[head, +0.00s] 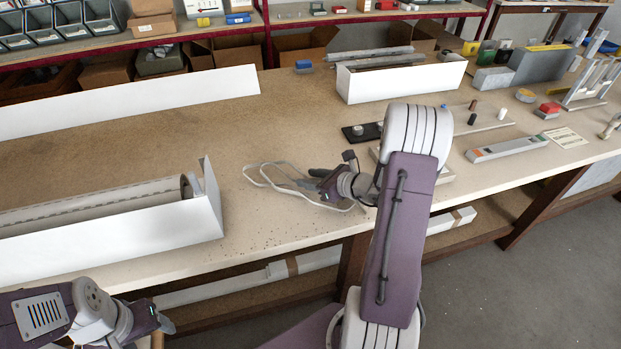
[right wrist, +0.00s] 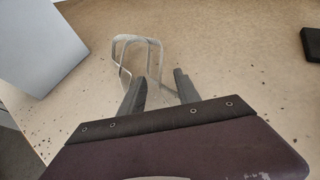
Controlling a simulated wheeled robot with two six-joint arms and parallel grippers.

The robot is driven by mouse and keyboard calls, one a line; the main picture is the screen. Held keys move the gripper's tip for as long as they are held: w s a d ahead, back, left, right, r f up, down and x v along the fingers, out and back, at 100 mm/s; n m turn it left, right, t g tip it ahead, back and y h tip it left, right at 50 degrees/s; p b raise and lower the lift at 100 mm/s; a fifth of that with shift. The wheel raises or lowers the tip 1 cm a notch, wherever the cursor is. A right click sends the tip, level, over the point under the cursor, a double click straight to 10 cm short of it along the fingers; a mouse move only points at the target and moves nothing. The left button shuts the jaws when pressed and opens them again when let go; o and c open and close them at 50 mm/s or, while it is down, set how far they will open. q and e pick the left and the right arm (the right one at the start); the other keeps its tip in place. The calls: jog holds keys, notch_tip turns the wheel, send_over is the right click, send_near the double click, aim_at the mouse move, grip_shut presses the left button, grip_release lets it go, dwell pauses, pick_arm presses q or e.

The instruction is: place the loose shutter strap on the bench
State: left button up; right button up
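The loose shutter strap (head: 272,186) is a pale, thin looped band at the bench's front middle. It appears to rest on the bench top (head: 290,130). In the right wrist view the strap (right wrist: 137,39) lies beyond the fingertips, with its near strands running towards the gap between them. My right gripper (head: 318,178) is low over the strap's right part and hides some of it. In the right wrist view its two fingers (right wrist: 160,87) stand apart with a clear gap. My left gripper (head: 163,325) is at the lower left, below the bench edge; its fingers are unclear.
A long white shutter box (head: 110,235) with a roller inside stands left of the strap. Another white box (head: 400,82) stands behind. A black tray (head: 362,132) and a grey profile (head: 507,148) lie to the right. The bench between the boxes is largely clear.

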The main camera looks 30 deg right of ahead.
jog(key=shift+s+r, duration=0.1)
jog(key=shift+r, duration=0.1)
jog(key=p+v, duration=0.1)
jog(key=v, duration=1)
jog(key=shift+s+d+r, duration=0.1)
jog(key=shift+s, duration=0.3)
